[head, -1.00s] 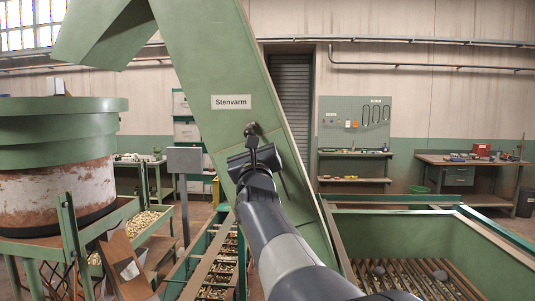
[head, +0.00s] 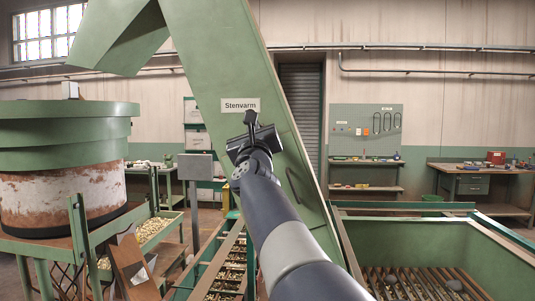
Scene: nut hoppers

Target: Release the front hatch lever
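My gripper (head: 251,120) is seen from behind, pointing away from me, in front of the sloping green elevator housing (head: 205,65) marked "Stenvarm". It appears just below the label (head: 240,105). The spread of its fingers cannot be made out from this side, and I see nothing held in it. A thin dark curved bar (head: 292,185) shows on the housing, right of my wrist; I cannot tell whether it is the front hatch lever. No other hatch lever is clear. My arm hides part of the housing's lower face.
A large green-rimmed drum (head: 60,155) stands at left, beside a tray of nuts (head: 155,228). A grey box on a post (head: 194,167) stands left of the housing. A green hopper (head: 440,240) with slats fills the lower right. Workbenches (head: 480,166) line the back wall.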

